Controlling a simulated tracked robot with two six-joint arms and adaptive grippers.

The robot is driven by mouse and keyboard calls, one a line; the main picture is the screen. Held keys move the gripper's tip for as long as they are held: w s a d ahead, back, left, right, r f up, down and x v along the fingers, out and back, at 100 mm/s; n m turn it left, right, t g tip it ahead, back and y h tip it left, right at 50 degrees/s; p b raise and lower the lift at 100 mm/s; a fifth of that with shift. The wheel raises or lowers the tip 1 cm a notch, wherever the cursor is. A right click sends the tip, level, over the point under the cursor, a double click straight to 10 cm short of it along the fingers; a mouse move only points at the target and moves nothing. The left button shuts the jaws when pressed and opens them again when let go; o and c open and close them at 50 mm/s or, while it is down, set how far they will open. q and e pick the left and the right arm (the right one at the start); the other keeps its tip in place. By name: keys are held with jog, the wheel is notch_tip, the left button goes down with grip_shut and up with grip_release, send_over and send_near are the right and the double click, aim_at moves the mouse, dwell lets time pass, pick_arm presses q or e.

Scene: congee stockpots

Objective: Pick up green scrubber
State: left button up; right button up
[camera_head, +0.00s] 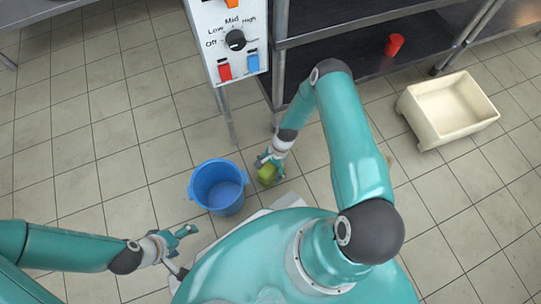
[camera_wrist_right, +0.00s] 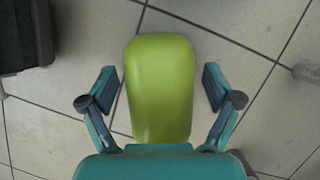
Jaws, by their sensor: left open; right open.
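The green scrubber (camera_head: 267,173) is at my right gripper (camera_head: 268,160), to the right of the blue bucket in the head view. In the right wrist view the scrubber (camera_wrist_right: 160,88) lies between the two open fingers of my right gripper (camera_wrist_right: 162,90), with a gap on each side. I cannot tell what the scrubber rests on, as its underside is hidden. My left gripper (camera_head: 184,238) is open and empty, below and left of the blue bucket.
A blue bucket (camera_head: 218,187) stands between my grippers. A control box (camera_head: 230,40) with a knob and switches is at the top. A metal shelf (camera_head: 360,45) holds a red cup (camera_head: 394,45). A cream tub (camera_head: 450,108) is at right. Tiled floor is clear at left.

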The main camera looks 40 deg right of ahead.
jog(key=c, duration=1.5)
jog(key=shift+r, duration=0.1)
jog(key=shift+r+p, duration=0.4)
jog(key=shift+p, duration=0.15)
notch_tip(320, 180, up, 20)
jog(key=p, duration=0.7)
jog(key=shift+f, duration=0.2)
